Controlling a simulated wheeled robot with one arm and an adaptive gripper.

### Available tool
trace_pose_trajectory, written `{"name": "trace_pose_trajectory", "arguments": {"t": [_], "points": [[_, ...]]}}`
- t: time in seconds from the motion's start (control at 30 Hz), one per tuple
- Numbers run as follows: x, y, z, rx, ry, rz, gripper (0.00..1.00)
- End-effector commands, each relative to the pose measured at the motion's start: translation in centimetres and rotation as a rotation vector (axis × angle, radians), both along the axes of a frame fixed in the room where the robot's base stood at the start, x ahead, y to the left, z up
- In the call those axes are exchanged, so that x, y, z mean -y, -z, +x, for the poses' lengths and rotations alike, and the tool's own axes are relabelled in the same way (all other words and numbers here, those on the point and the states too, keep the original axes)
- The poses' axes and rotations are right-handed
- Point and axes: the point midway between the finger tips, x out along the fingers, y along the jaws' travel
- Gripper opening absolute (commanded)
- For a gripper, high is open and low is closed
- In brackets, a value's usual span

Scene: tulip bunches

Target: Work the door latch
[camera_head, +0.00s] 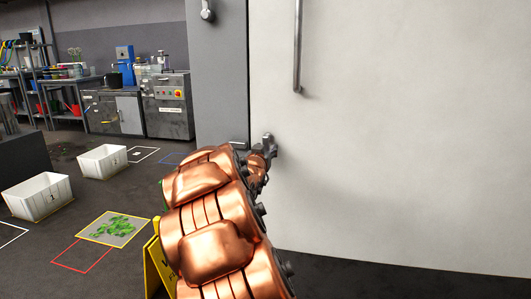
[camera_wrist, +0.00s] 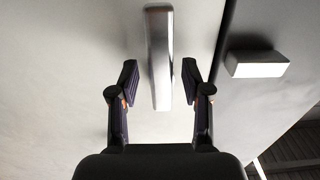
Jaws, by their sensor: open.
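The white door (camera_head: 410,150) fills the right half of the head view. A metal latch lever (camera_wrist: 158,40) stands out from the door in the wrist view, a pale silver bar running down from the top. My gripper (camera_wrist: 159,75) is open, with one dark finger on each side of the lever's lower end. A gap shows on both sides, so the fingers do not appear to touch it. In the head view my copper-coloured arm hides most of the gripper and latch; a small grey metal part (camera_head: 268,139) shows just beyond it, near the door's left edge.
A long vertical bar handle (camera_head: 298,50) is higher on the door. A metal block (camera_wrist: 257,65) sits on the frame across the dark door gap. White bins (camera_head: 37,197), a yellow-edged mat (camera_head: 88,236) with green bunches and workbenches (camera_head: 168,110) are left.

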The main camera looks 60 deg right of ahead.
Motion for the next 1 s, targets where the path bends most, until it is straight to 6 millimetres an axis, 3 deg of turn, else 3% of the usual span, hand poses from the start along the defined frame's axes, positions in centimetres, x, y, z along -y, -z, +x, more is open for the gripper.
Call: {"name": "trace_pose_trajectory", "arguments": {"t": [0.43, 0.87, 1.0], "points": [[0.54, -0.05, 0.22, 0.0, -0.001, 0.0, 0.47], [0.55, -0.03, 0.19, 0.0, 0.0, 0.001, 0.02], [0.56, -0.02, 0.16, 0.001, 0.0, 0.001, 0.0]]}}
